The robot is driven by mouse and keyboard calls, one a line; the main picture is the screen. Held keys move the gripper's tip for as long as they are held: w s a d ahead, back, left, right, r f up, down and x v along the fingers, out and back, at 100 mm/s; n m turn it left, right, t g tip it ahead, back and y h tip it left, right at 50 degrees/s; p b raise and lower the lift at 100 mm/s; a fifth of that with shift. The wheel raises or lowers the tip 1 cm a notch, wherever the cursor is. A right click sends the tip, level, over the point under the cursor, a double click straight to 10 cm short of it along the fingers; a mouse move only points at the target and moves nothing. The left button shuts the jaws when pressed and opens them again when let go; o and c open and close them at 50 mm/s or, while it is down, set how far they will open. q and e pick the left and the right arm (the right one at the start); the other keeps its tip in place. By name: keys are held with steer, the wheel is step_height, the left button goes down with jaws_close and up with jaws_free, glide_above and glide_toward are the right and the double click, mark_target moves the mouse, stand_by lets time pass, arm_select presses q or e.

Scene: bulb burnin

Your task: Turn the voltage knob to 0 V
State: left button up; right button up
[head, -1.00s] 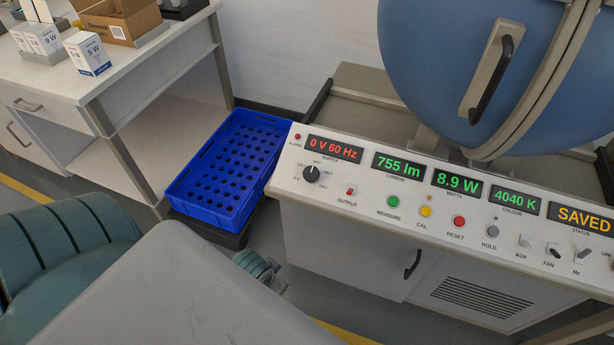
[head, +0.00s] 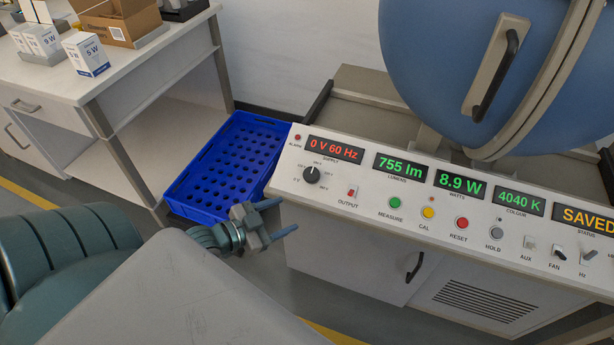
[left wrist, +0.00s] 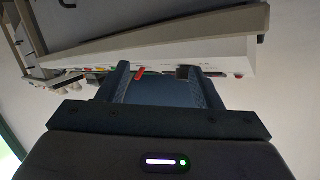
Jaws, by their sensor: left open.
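The voltage knob (head: 312,175) is a round black dial with a white pointer line, at the left end of the white control panel (head: 350,208). The red supply display (head: 335,149) above it reads 0 V 60 Hz. My left gripper (head: 283,218) is open and empty, in front of and below the panel's left end, apart from the knob. In the left wrist view its two fingers (left wrist: 160,82) point at the panel, seen edge-on (left wrist: 215,58); a dark knob-like shape shows near the right finger. My right gripper is not in view.
A blue perforated crate (head: 225,165) stands left of the panel. A white bench (head: 130,75) with bulb boxes (head: 86,54) is at the upper left. A large blue sphere (head: 440,60) with a handle stands behind the panel. Red, green and yellow buttons and switches line the panel.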

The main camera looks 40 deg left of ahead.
mark_target(306, 178)
arm_select(q)
steer(key=w+a+r+t+b, duration=0.1)
steer(key=w, duration=0.1)
steer(key=w+a+r+t+h+b, duration=0.1)
steer(key=w+r, duration=0.1)
steer(key=shift+a+r+m+t, duration=0.2)
steer(key=shift+m+t, duration=0.1)
steer(key=shift+m, duration=0.1)
steer(key=b+x, duration=0.3)
steer(key=x, duration=0.1)
steer(key=shift+b, duration=0.3)
steer(key=b+x, duration=0.2)
steer(key=shift+w+d, duration=0.15)
steer(key=shift+w, duration=0.25)
steer(key=shift+w+d+r, duration=0.15)
steer(key=shift+w, duration=0.15)
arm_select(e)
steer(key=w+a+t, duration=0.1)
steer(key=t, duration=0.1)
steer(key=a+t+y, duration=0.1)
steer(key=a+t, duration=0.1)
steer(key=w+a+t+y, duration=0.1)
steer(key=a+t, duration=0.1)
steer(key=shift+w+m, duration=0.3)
arm_select(q)
steer(key=c, duration=1)
